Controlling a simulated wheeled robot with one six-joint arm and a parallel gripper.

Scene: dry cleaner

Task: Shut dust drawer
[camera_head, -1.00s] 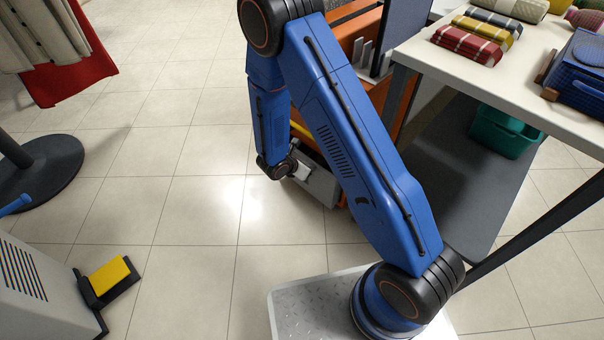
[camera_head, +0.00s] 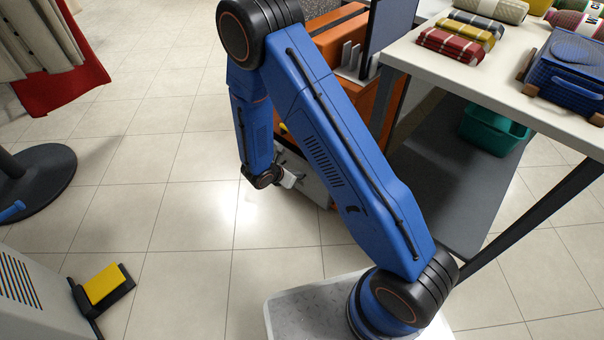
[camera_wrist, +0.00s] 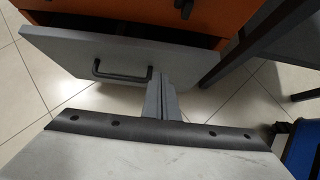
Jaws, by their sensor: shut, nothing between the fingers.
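The dust drawer (camera_wrist: 120,55) is a grey-fronted drawer with a black bar handle (camera_wrist: 122,72), low in an orange cabinet (camera_wrist: 215,16). It stands pulled out, with a dark gap behind the top of its front in the wrist view. In the head view its grey front (camera_head: 310,179) is partly hidden behind my arm. My gripper (camera_wrist: 158,82) is shut and empty. Its fingertips overlap the drawer front just right of the handle in the wrist view; I cannot tell whether they touch. In the head view my gripper (camera_head: 290,181) is low, at the drawer's front.
A white table (camera_head: 480,70) with folded cloths and a blue case stands right of the cabinet, with a dark lower shelf holding a teal bin (camera_head: 492,131). A grey machine with a yellow pedal (camera_head: 104,284) is at lower left.

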